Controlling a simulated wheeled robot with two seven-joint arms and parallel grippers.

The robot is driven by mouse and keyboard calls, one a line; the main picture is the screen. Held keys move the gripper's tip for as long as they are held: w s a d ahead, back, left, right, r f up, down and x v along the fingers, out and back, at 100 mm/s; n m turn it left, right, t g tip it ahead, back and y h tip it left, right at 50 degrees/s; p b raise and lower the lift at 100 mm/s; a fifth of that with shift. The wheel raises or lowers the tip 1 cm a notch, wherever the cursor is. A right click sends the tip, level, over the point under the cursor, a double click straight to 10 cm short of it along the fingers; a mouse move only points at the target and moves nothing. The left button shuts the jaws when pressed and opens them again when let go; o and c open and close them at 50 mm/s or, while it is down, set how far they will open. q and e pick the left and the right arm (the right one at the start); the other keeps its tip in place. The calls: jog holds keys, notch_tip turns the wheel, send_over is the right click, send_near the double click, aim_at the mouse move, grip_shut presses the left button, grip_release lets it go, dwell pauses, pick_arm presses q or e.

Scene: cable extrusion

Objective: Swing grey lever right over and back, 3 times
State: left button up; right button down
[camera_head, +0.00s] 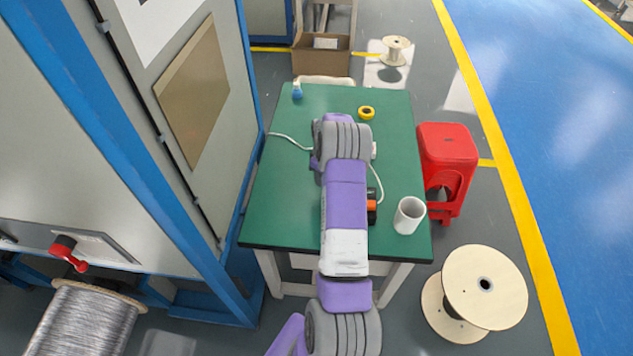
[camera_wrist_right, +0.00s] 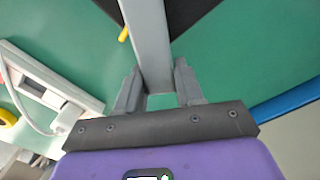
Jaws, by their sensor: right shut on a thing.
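The grey lever (camera_wrist_right: 148,40) is a flat grey bar in the right wrist view, running up from between my fingers to a dark block (camera_wrist_right: 195,12). My right gripper (camera_wrist_right: 157,88) is shut on the lever, with one dark finger on each side of it. In the head view my right arm reaches over the green table and hides its gripper and the lever. A black and orange part (camera_head: 371,206) shows beside the arm; I cannot tell whether it belongs to the lever's device. My left gripper is in neither view.
The green table (camera_head: 283,205) holds a white cup (camera_head: 409,215), yellow tape (camera_head: 367,113) and a white cable (camera_head: 290,138). A red stool (camera_head: 447,150) and wooden spool (camera_head: 485,287) stand right of it. A blue-framed cabinet (camera_head: 200,190) stands close on the left.

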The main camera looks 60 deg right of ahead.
jog(key=shift+s+d+m, duration=0.1)
jog(key=shift+d+m, duration=0.6)
jog(key=shift+m, duration=0.1)
jog(key=c, duration=0.8)
grip_release()
jog(key=shift+r, duration=3.8)
